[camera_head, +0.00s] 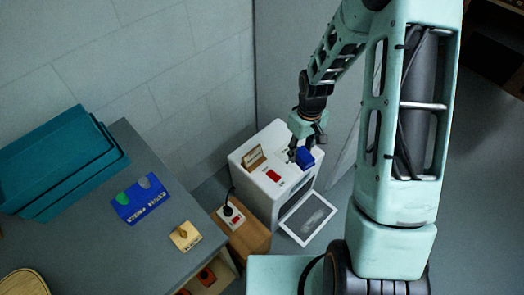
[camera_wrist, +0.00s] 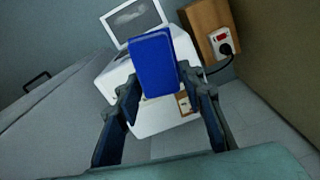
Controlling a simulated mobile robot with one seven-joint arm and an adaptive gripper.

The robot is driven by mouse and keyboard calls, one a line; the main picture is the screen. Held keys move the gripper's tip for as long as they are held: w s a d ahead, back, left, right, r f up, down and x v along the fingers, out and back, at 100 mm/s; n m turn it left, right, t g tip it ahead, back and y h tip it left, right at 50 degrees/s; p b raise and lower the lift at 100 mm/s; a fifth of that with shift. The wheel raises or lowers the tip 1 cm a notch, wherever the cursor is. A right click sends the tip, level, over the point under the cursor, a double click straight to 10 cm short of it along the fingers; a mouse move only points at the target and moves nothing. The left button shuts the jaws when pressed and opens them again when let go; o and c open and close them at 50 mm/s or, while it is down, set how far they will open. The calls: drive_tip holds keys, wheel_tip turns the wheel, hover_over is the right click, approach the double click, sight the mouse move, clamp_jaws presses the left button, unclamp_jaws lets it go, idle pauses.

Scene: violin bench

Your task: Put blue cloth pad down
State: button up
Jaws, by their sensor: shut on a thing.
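The blue cloth pad (camera_head: 306,157) is a small dark-blue block, held between the fingers of my gripper (camera_head: 299,152). In the wrist view the pad (camera_wrist: 152,62) stands out beyond the fingertips, with my gripper (camera_wrist: 156,84) shut on it from both sides. The pad is over the top of a white box-shaped machine (camera_head: 255,149). I cannot tell whether it touches that top. The machine also shows behind the pad in the wrist view (camera_wrist: 150,121).
The machine top carries a small wooden-framed sign (camera_head: 253,158) and a red display (camera_head: 273,175). An open glazed door (camera_head: 308,218) juts out below. On the grey bench (camera_head: 135,255) at left are a blue holder (camera_head: 141,205) with green and grey pieces, teal trays (camera_head: 60,160) and a wooden block (camera_head: 185,236).

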drive_tip(key=w+a+f+n+b, duration=0.4)
drive_tip(key=w+f+n+b, duration=0.2)
drive_tip(key=b, duration=0.2)
drive_tip(key=w+a+f+n+b, duration=0.4)
drive_tip(key=w+f+n+b, duration=0.3)
drive_tip(key=b, duration=0.1)
drive_tip(key=w+a+f+n+b, duration=0.4)
drive_tip(key=w+f+n+b, duration=0.3)
drive_tip(key=b, duration=0.1)
drive_tip(key=shift+w+a+f+b, duration=0.1)
drive_tip(key=shift+w+a+b, duration=0.1)
drive_tip(key=shift+a+b, duration=0.15)
drive_tip(key=shift+w+a+f, duration=0.1)
drive_tip(key=shift+w+f, duration=0.05)
drive_tip(key=shift+f, duration=0.1)
drive_tip(key=shift+w+a+f+b, duration=0.1)
drive_tip(key=shift+f+b, duration=0.35)
drive_tip(key=shift+f, duration=1.2)
